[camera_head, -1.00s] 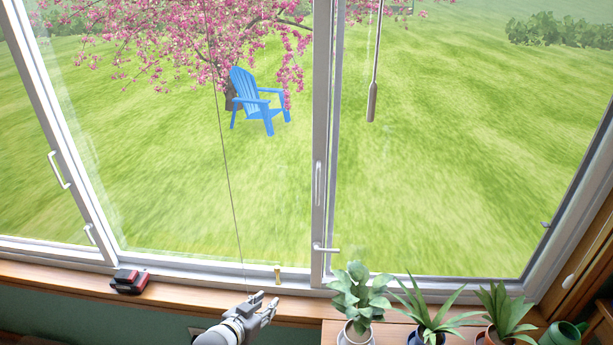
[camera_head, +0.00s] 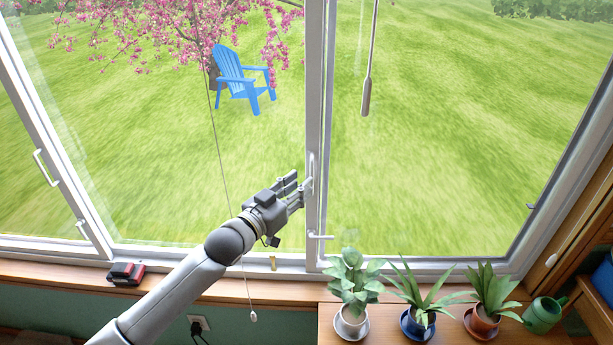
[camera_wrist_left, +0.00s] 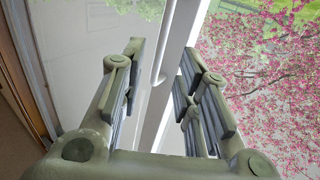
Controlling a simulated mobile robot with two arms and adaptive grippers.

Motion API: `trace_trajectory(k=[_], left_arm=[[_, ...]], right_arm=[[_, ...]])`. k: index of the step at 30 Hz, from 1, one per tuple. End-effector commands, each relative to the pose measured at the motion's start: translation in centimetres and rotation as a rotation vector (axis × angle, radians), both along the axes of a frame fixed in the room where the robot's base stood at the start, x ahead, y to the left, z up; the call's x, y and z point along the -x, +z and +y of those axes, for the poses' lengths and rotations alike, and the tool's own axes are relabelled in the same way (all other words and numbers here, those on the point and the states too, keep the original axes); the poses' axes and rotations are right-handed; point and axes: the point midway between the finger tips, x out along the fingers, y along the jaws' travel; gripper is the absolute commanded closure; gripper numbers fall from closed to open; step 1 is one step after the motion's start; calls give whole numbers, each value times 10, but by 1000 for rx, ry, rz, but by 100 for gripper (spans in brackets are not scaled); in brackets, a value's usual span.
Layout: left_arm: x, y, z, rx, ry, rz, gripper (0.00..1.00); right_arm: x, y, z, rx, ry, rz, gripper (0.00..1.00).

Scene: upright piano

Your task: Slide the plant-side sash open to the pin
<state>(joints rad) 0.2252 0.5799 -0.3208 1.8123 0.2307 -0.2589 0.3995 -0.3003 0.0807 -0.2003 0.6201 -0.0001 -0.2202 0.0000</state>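The plant-side sash (camera_head: 420,262) is the right-hand glass panel behind the potted plants. A slim white vertical pull handle (camera_head: 311,172) is on its left upright. My left gripper (camera_head: 300,186) is raised at this handle, its fingers around or just beside it. In the left wrist view the fingers (camera_wrist_left: 158,85) stand apart, with the white handle (camera_wrist_left: 160,68) between them and no clear contact. A small brass pin (camera_head: 273,262) stands on the bottom track left of that upright. A white lever latch (camera_head: 320,236) sits low on the upright. My right gripper is out of view.
Several potted plants (camera_head: 352,318) and a green watering can (camera_head: 543,314) stand on the wooden top at lower right. A red and black object (camera_head: 126,273) lies on the sill. A thin cord (camera_head: 222,160) hangs left of my gripper.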

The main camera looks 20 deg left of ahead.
Motion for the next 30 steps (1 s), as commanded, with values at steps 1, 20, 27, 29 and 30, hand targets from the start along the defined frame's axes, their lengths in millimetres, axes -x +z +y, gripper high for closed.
trace_trajectory(k=[1, 20, 27, 29, 30], left_arm=[[-9, 3, -3, 0, 0, 0, 70], [-37, 0, -12, 0, -1, 1, 70], [-37, 0, -12, 0, 0, 1, 100], [-37, 0, -12, 0, 0, 1, 100], [-37, 0, -12, 0, 0, 1, 100]], right_arm=[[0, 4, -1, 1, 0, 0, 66], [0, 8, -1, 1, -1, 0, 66], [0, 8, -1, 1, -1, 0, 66], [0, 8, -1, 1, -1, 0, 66], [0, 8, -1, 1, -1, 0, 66]])
